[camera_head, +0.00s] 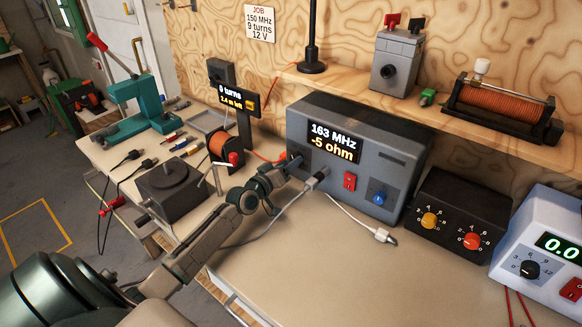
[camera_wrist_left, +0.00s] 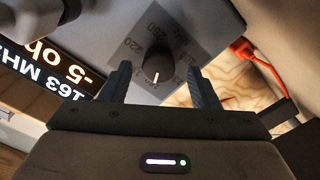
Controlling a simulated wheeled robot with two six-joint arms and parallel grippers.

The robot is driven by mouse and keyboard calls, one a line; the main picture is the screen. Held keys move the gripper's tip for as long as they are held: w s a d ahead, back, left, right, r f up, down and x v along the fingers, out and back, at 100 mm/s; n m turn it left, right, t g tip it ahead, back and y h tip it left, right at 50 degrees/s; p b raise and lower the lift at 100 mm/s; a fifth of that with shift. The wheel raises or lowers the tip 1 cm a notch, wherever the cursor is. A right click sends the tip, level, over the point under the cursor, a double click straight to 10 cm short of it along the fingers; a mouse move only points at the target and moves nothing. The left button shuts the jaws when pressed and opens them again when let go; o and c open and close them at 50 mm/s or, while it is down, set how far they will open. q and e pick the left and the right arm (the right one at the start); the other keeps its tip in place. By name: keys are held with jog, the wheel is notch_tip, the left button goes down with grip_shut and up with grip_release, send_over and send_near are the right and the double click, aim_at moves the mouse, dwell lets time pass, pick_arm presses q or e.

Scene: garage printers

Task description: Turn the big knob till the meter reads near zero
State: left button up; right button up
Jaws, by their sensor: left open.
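The grey meter box (camera_head: 270,130) stands against the back wall, and its display (camera_head: 334,142) reads "163 MHz" and "-5 ohm". The display also shows upside down in the left wrist view (camera_wrist_left: 60,60). The big dark knob (camera_wrist_left: 158,65) has a white pointer line and sits on a scale plate with numbers. My left gripper (camera_wrist_left: 160,84) is open, with one finger on each side of the knob and visible gaps. In the head view the left gripper (camera_head: 287,172) is at the box's left front and hides the knob. My right gripper is out of view.
A grey cable with a plug (camera_head: 318,178) joins the box's front; a white lead (camera_head: 382,235) lies on the bench. A black box with two knobs (camera_head: 455,220) and a white supply (camera_head: 540,255) stand to the right. A wire spool (camera_head: 226,146) stands left.

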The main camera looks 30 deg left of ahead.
pick_arm(q)
jog(key=shift+w+d, duration=0.1)
jog(key=shift+w, duration=0.6)
jog(key=shift+c, duration=0.5)
jog(key=c, duration=0.9)
jog(key=shift+r+m+b, duration=0.1)
jog(key=shift+m+b, duration=0.3)
jog(key=shift+b, duration=0.05)
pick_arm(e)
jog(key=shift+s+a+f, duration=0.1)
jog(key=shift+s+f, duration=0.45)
pick_arm(q)
jog(key=o, duration=1)
